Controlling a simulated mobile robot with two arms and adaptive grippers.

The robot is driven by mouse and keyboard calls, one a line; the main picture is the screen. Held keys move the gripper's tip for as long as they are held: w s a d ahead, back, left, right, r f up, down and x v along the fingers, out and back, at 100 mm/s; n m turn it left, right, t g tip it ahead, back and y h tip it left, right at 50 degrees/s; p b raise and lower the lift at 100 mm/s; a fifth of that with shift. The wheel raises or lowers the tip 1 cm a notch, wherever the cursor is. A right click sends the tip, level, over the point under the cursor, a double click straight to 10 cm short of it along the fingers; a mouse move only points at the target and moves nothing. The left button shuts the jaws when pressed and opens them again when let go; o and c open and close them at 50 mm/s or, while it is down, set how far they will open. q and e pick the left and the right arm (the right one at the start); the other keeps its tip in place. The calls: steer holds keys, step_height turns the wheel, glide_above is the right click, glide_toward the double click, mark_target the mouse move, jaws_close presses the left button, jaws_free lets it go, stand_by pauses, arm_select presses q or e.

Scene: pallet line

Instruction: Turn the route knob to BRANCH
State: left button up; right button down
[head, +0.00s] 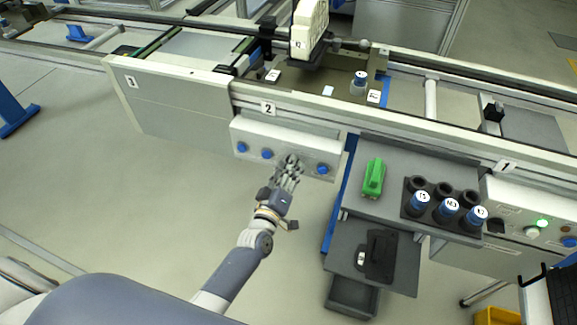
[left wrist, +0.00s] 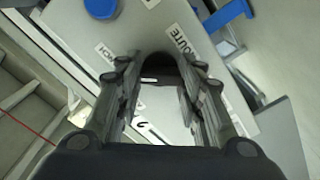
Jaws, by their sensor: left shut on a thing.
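My left gripper (head: 289,166) reaches to the white control panel (head: 250,130) under station 2, with its fingers against the front face. In the left wrist view, the fingers of my left gripper (left wrist: 158,78) are closed around a dark rounded part beside the label ROUTE (left wrist: 183,39). This part appears to be the route knob (left wrist: 158,60). The fingers hide most of it, and I cannot read which position it points to. In the head view the gripper covers it. My right gripper is not in view.
Blue knobs stand on the same panel, left (head: 267,154) and right (head: 322,169) of my gripper. The floor left of my arm is clear.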

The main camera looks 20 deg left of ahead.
arm_select(q)
steer(key=shift+m+p, duration=0.55)
steer(key=shift+m, duration=1.15)
steer(key=o, duration=1.1)
steer(key=shift+c, duration=0.2)
steer(key=shift+s, duration=0.1)
steer(key=s, duration=1.1)
steer(key=shift+s+a, duration=0.2)
steer(key=shift+s, duration=0.2)
